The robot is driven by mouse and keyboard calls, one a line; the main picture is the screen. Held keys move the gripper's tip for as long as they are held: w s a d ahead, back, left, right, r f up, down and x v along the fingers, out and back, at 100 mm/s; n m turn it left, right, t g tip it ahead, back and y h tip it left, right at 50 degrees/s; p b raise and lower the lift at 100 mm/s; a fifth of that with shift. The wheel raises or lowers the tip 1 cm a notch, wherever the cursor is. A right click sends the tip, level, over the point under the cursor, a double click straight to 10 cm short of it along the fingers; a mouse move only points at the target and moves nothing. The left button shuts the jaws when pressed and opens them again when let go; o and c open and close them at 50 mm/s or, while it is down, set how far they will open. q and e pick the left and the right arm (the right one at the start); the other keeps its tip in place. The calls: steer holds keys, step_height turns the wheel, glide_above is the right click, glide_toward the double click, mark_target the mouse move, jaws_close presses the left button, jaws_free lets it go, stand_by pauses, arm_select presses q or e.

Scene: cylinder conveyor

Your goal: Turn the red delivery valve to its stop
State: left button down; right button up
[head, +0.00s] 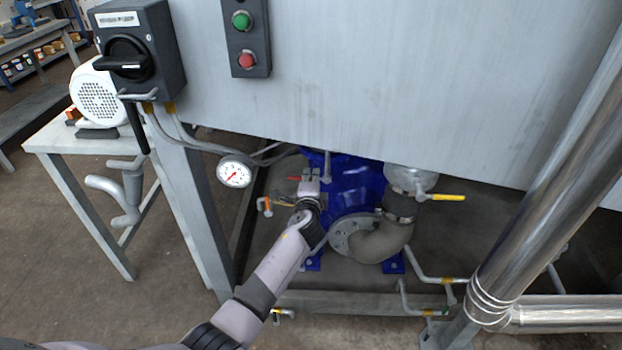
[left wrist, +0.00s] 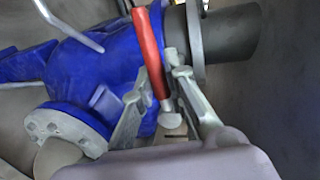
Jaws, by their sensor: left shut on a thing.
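The red delivery valve handle (left wrist: 148,50) is a long red lever in the left wrist view, with a pale metal end at its lower part. It stands beside the blue pump body (left wrist: 95,62). My left gripper (left wrist: 158,82) has one finger on each side of the lever's lower part and is shut on it. In the head view a small red tip of the handle (head: 293,178) shows just beyond my left gripper (head: 309,190); the gripper hides most of the valve. My right gripper is in neither view.
A grey panel (head: 400,90) overhangs the blue pump. A pressure gauge (head: 234,173) and an orange-handled valve (head: 265,204) are to the left of my gripper. A yellow-handled valve (head: 449,197) is to the right. A large steel pipe (head: 550,165) stands at far right.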

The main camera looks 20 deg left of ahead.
arm_select(q)
steer(key=c, duration=1.6)
jaws_free()
steer(key=shift+s, duration=0.1)
steer(key=v, duration=1.1)
steer(key=shift+s+d+r, duration=0.15)
steer(key=shift+s, duration=0.2)
